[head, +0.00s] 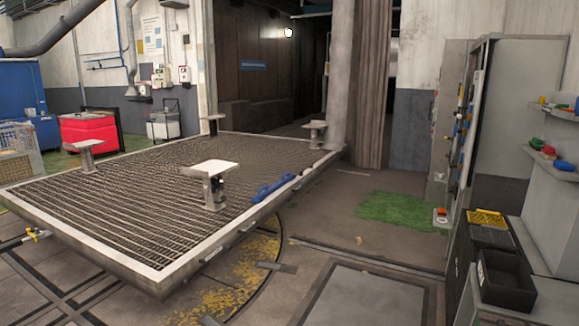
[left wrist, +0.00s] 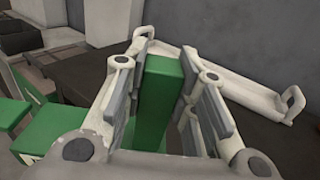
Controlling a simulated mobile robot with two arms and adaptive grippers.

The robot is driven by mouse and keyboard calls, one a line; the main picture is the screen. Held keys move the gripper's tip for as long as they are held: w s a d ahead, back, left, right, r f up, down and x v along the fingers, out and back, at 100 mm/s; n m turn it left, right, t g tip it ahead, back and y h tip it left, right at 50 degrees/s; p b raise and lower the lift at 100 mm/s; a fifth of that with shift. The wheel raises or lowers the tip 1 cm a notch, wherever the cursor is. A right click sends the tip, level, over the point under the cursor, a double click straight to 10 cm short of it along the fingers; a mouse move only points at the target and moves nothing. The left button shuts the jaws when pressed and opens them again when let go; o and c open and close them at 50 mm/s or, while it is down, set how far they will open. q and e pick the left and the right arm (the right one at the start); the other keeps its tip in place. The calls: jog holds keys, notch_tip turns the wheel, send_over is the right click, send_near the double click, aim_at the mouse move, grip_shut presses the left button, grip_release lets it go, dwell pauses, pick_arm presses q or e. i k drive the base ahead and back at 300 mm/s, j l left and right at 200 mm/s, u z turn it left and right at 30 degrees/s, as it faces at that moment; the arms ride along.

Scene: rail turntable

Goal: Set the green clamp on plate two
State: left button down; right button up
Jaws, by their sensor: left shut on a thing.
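My left gripper (left wrist: 164,58) shows only in the left wrist view. Its two grey-padded fingers are shut on an upright green block-like part of the green clamp (left wrist: 160,95). More green parts (left wrist: 45,135) show at the left of that view; I cannot tell if they belong to the clamp. In the head view several pedestals with small flat plates stand on the grated turntable (head: 110,205): one nearest (head: 209,168), one left (head: 85,144), one at the back (head: 213,117), one right (head: 314,124). I can read no numbers, so I cannot tell which is plate two. My right gripper is in neither view.
A blue bar-like thing (head: 273,187) lies at the turntable's right edge. A tool cabinet, shelves with small coloured items (head: 537,143) and a black bin (head: 506,280) stand at right. A red bin (head: 90,131) stands back left. The floor right of the turntable is mostly clear.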

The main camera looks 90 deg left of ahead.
aim_at(216, 168)
jog(key=j+u, duration=0.5)
jog(key=i+j+u, duration=0.1)
jog(key=j+u, duration=0.2)
jog(key=u, duration=0.2)
jog(key=i+j+u, duration=0.7)
jog(key=j, duration=0.2)
jog(key=i+j+u, duration=0.25)
jog(key=u, duration=0.15)
jog(key=i+j, duration=0.15)
jog(key=i, duration=0.45)
jog(key=i+j, duration=0.15)
jog(key=i, duration=1.55)
jog(key=i+j+u, duration=0.1)
jog(key=i+u, duration=0.35)
jog(key=i, duration=0.15)
jog(key=i+l+u, duration=0.15)
jog(key=i+u, duration=0.3)
jog(key=i, duration=0.15)
jog(key=i+j+u, duration=0.15)
jog(key=i+u, duration=0.55)
jog(key=i, duration=0.2)
jog(key=i+l+u, duration=0.15)
jog(key=i+u, duration=0.2)
jog(key=i+j, duration=0.1)
jog(key=i, duration=0.6)
jog(key=u, duration=0.05)
